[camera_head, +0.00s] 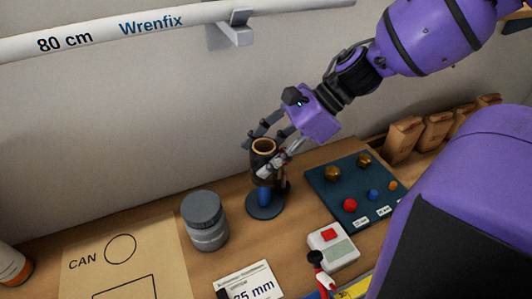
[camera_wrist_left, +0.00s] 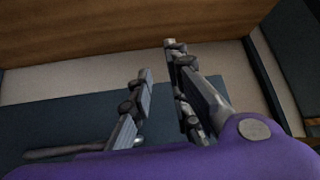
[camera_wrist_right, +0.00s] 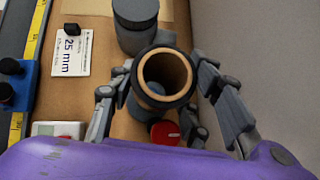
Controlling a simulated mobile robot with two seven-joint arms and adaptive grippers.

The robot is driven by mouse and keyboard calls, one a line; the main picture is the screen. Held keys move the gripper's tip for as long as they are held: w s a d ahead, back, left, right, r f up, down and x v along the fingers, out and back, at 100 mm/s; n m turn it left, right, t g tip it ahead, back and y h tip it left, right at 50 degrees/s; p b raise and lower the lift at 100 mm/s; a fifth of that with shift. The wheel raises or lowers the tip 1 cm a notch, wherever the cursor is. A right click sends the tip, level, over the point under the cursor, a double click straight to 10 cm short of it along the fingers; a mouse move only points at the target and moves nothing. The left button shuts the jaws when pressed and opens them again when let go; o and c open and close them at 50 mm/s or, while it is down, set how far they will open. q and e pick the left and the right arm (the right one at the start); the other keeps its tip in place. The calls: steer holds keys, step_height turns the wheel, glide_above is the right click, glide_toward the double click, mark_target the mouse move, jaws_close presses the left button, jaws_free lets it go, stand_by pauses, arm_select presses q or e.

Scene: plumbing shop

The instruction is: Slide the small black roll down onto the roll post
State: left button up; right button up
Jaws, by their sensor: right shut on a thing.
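The small black roll (camera_head: 264,157) has a tan core and stands roughly upright, held between the fingers of my right gripper (camera_head: 257,158). The blue roll post (camera_head: 264,194) shows straight below it, rising from a round dark base (camera_head: 265,206) on the bench. The post's top is hidden, so I cannot tell how far the roll is around it. In the right wrist view the roll's open end (camera_wrist_right: 180,68) faces the camera between the fingers. My left gripper (camera_wrist_left: 158,62) shows only in its wrist view, fingers apart and empty.
A grey lidded jar (camera_head: 206,222) stands left of the post. A dark board with coloured knobs (camera_head: 338,190) lies to the right, and a white box with a red button (camera_head: 333,246) is in front. Paper bags (camera_head: 403,138) line the wall.

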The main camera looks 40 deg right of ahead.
steer(key=shift+f, duration=0.15)
steer(key=shift+f, duration=0.4)
steer(key=o, duration=1.3)
steer(key=shift+r, duration=0.1)
steer(key=shift+d, duration=0.1)
steer(key=v, duration=1.2)
